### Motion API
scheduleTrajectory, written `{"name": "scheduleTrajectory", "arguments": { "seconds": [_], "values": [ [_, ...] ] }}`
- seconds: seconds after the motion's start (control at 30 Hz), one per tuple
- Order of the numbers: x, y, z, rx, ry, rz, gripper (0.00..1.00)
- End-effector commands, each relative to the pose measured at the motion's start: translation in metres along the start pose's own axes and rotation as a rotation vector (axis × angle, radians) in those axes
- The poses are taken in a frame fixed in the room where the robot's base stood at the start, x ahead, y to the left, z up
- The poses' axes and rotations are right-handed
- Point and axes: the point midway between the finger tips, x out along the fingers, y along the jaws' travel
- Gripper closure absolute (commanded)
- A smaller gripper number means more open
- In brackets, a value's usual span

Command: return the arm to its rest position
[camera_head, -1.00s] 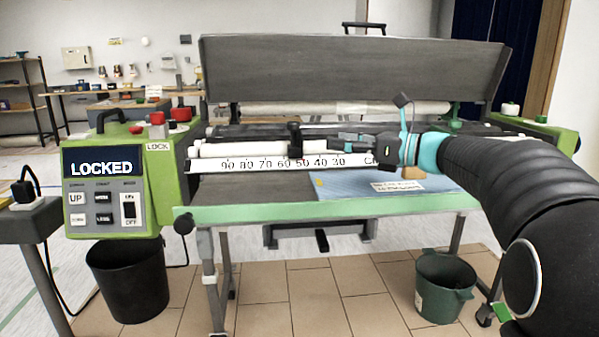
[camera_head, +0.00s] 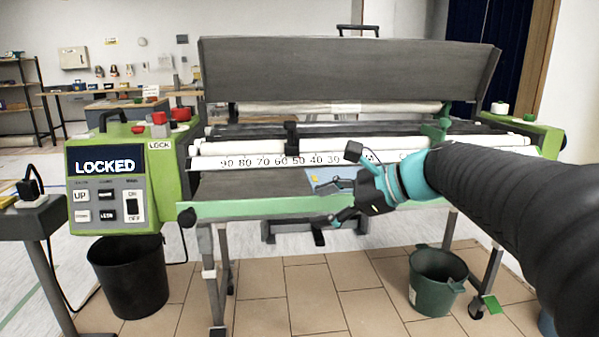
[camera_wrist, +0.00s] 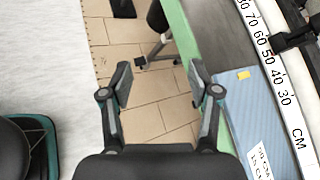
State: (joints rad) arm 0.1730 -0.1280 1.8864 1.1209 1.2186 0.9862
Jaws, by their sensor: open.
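My gripper (camera_head: 335,202) is open and empty in front of the pasting machine's green front edge (camera_head: 270,208), toward the right half. In the wrist view its two fingers (camera_wrist: 162,92) stand apart over the tiled floor and the edge, with nothing between them. My black arm reaches in from the right of the head view and hides part of the machine's right side. A blue sheet (camera_wrist: 238,108) with a white label lies on the machine bed; in the head view my gripper hides most of it.
The control box (camera_head: 118,185) at the left reads LOCKED. A black slider (camera_head: 291,138) stands at the centimetre scale (camera_head: 270,162). A black bin (camera_head: 127,280) and a green bucket (camera_head: 436,280) stand on the floor. A side table (camera_head: 35,222) is at the far left.

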Motion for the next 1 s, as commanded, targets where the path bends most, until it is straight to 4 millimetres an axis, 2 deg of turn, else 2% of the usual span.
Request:
{"name": "scheduleTrajectory", "arguments": {
  "seconds": [0.03,0.2,0.4,0.5,0.6,0.7,0.8,1.0],
  "values": [
    [-0.003,0.023,-0.001,-0.094,0.059,0.029,0.39],
    [-0.019,0.100,-0.027,-0.484,0.279,0.174,0.39],
    [-0.052,0.178,-0.067,-0.970,0.489,0.406,0.39],
    [-0.070,0.207,-0.086,-1.200,0.567,0.534,0.39],
    [-0.084,0.227,-0.102,-1.386,0.621,0.650,0.39],
    [-0.095,0.239,-0.113,-1.515,0.654,0.735,0.39],
    [-0.101,0.244,-0.119,-1.585,0.670,0.784,0.39],
    [-0.103,0.246,-0.122,-1.607,0.674,0.804,0.39]
  ]
}}
